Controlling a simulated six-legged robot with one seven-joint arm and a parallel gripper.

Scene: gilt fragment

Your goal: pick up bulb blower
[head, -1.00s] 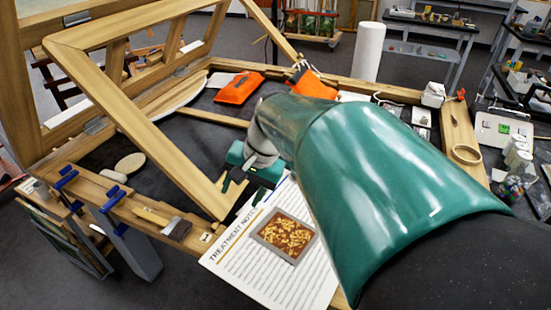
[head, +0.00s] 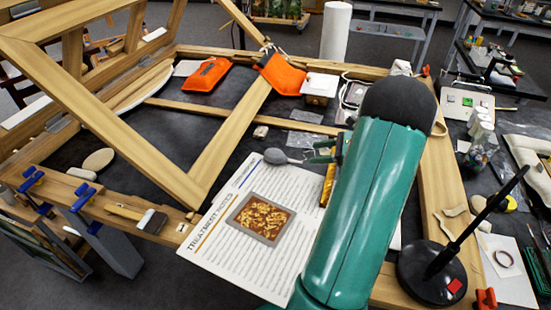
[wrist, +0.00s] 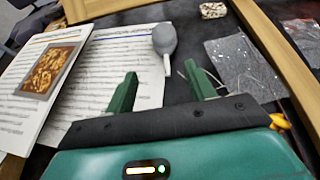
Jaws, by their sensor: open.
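The bulb blower (head: 276,156) is grey with a pale thin nozzle. It lies by the top right edge of the treatment notes sheet, its nozzle pointing right toward my gripper in the head view. In the wrist view the blower (wrist: 165,40) lies just ahead of my gripper (wrist: 160,88), its nozzle reaching back toward the gap between the two green fingers. My gripper (head: 318,151) is open and empty; the fingers look apart from the blower. The arm hides part of the table to the right of the gripper in the head view.
The treatment notes sheet (head: 220,245) carries a framed gilt fragment (head: 260,217). A large wooden frame (head: 110,125) leans at left. A clear plastic bag (wrist: 245,65) lies right of the blower. A black stand (head: 432,275) is at right.

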